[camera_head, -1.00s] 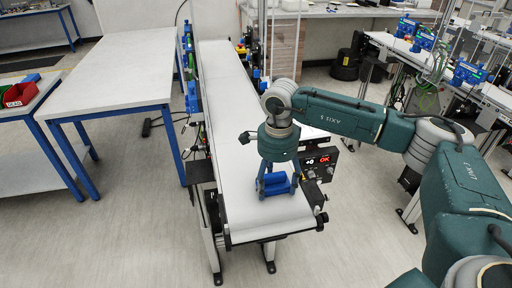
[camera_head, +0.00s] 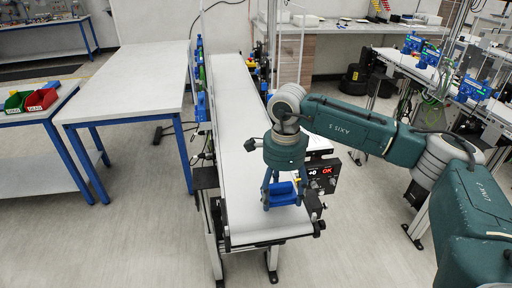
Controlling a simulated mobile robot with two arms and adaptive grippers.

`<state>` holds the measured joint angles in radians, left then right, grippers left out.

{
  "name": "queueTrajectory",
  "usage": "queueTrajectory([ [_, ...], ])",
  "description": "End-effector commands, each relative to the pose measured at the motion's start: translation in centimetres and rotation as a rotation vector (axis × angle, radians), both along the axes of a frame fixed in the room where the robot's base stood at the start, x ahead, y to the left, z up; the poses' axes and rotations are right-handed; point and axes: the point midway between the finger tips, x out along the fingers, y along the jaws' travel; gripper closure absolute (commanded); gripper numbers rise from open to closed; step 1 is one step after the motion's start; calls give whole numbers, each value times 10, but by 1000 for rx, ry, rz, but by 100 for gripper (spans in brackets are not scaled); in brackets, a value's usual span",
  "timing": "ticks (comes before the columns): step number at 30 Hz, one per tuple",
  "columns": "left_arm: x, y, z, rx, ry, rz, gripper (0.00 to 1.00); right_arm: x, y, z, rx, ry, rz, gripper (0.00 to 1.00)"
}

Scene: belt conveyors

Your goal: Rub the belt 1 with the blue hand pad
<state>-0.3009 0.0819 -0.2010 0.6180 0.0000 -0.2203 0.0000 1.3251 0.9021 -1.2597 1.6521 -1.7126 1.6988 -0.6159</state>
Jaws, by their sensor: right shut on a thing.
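The conveyor belt (camera_head: 234,125) is a long white surface running from the near end away to the back. My right gripper (camera_head: 282,192) points down over its near end, close to the right side. It is shut on the blue hand pad (camera_head: 284,196), which shows between and beside the fingers. The pad is at the belt surface; whether it presses on it I cannot tell. My left gripper is not in the view.
A control box (camera_head: 322,174) with a red display stands at the belt's right side. A white table (camera_head: 135,80) with blue legs is at the left. Red (camera_head: 41,98) and green (camera_head: 17,101) bins sit on another table at the far left.

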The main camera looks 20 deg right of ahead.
Motion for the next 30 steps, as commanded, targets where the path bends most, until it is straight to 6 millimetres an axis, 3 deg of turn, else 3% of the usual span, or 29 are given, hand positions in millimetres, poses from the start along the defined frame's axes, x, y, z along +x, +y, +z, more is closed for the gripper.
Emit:
queueTrajectory([
  [12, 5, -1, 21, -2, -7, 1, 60, 0, 4, 37, 0, -1, -3, 53],
  [30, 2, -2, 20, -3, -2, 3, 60, 0, 5, 38, 0, -1, 1, 53],
])
